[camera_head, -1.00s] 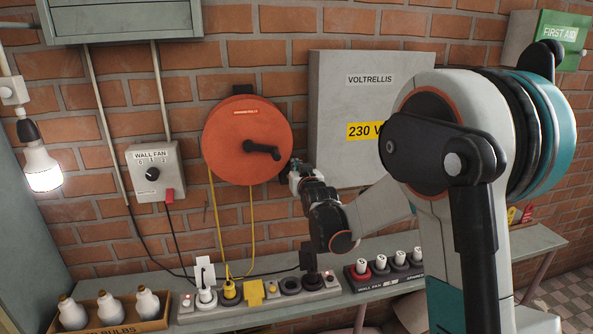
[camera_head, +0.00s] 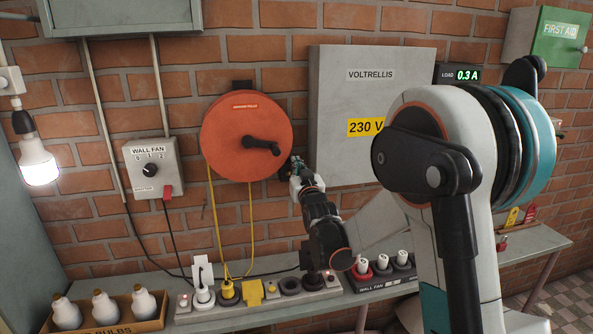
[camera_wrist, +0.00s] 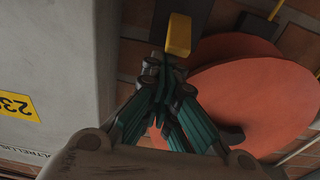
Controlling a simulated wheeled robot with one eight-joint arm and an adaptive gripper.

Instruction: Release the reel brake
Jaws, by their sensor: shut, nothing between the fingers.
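The orange cable reel (camera_head: 225,140) with a black crank hangs on the brick wall, its yellow cable running down. My gripper (camera_head: 296,163) is by the reel's lower right edge, its fingers closed together and empty. In the wrist view my gripper (camera_wrist: 163,85) is shut, with a small yellow-ended lever (camera_wrist: 179,35) on a dark mount just beyond the fingertips. This may be the brake; I cannot tell whether the fingers touch it. The reel (camera_wrist: 240,100) fills the right of that view. In the head view the lever is hidden behind my gripper.
A grey 230 V cabinet (camera_head: 335,90) stands close to the right of my gripper. Below is a bench with a power strip (camera_head: 215,308), plugs and a bulb box (camera_head: 125,325). A wall fan switch (camera_head: 153,168) is left. A display (camera_head: 458,74) reads 0.3 A.

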